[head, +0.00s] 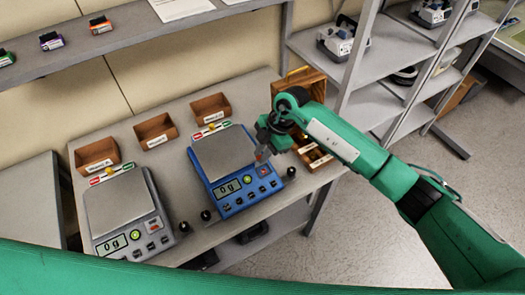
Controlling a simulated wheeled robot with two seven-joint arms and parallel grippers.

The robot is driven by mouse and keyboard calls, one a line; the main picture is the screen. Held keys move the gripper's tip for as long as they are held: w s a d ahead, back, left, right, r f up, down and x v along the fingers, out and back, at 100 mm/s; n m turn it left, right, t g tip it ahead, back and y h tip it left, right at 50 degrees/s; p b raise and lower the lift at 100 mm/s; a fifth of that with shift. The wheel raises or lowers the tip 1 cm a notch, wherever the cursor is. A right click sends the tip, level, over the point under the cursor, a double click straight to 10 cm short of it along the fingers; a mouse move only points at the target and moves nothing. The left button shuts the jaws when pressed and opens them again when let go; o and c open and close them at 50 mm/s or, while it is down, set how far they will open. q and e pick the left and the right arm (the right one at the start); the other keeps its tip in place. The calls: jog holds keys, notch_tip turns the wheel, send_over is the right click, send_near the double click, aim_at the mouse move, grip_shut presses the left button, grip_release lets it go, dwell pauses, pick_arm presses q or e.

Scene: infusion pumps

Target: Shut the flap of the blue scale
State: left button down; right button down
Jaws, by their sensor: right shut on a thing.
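The blue scale (240,185) stands on the grey bench, with a grey weighing plate (223,152) and a display (227,188) reading 0 g. My right gripper (263,152) is at the scale's right edge, pointing down. It is shut on a small part there, which looks like the scale's flap; the fingers and wrist hide most of it, so its angle is unclear. My left gripper is out of view; a green link of mine crosses the bottom of the picture.
A grey scale (121,207) stands left of the blue one. Small brown bins (157,131) line the bench's back. Small black weights (205,215) stand near both scales. A wooden box (311,152) sits right of my right gripper, and shelving (365,60) stands beyond.

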jog(key=shift+s+d+f+n+t+y+b, duration=0.15)
jog(key=shift+s+d+t+y+b, duration=0.2)
jog(key=shift+t+b, duration=0.2)
jog(key=shift+s+d+f+n+t+y+b, duration=0.1)
jog(key=shift+s+n+t+y+b, duration=0.1)
jog(key=shift+t+y+b, duration=0.3)
jog(key=t+b, duration=0.1)
jog(key=s+t+y+b, duration=0.1)
jog(key=b, duration=0.1)
jog(key=shift+d+f+n+y, duration=0.1)
jog(key=shift+d+n+y, duration=0.15)
jog(key=shift+d, duration=0.05)
jog(key=shift+s+d+t+y+b, duration=0.25)
jog(key=shift+t+y+b, duration=0.35)
jog(key=shift+b, duration=0.15)
jog(key=c, duration=1.4)
grip_release()
